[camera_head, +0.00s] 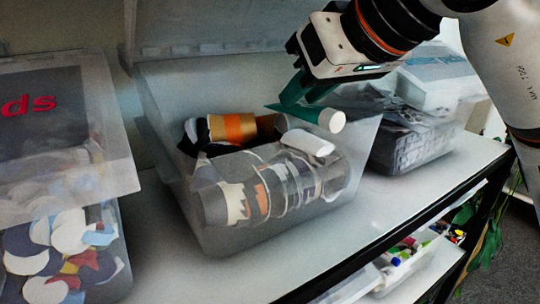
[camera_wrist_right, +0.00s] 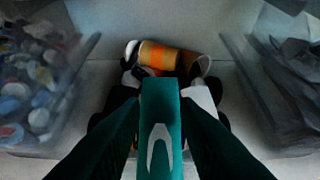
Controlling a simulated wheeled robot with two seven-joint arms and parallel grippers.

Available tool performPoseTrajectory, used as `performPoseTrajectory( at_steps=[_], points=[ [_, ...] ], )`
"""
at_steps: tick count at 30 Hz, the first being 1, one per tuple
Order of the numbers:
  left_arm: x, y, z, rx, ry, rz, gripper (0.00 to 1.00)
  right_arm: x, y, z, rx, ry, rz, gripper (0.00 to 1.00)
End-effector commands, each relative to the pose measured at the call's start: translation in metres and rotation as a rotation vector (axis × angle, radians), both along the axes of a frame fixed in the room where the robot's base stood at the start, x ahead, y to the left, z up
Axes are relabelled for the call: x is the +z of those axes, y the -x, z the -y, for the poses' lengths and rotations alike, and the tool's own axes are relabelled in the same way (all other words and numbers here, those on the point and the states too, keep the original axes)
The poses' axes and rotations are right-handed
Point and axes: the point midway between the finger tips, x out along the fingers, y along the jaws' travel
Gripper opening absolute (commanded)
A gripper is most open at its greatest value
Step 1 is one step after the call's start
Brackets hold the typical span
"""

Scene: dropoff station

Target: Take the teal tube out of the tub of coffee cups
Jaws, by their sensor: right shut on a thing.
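My left gripper is not in view.
A clear bin of coloured pieces (camera_head: 60,235) with a sign marked "ds" (camera_head: 40,105) stands left. A bin of dark packets (camera_head: 415,145) stands right, close to the tub. The white shelf (camera_head: 165,255) is bare in front. Small coloured items lie on a lower shelf.

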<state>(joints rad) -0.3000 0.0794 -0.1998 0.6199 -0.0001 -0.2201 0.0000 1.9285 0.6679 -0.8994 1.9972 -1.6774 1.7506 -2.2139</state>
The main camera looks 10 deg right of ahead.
Motion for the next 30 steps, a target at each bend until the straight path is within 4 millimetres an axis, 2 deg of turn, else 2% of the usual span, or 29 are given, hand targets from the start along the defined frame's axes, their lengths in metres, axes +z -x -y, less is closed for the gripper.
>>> performPoseTrajectory(
  at_steps=[30],
  points=[
    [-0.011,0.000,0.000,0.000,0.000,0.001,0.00,0.000,0.095,0.039,0.000,0.000,0.003,0.16]
  ],
)
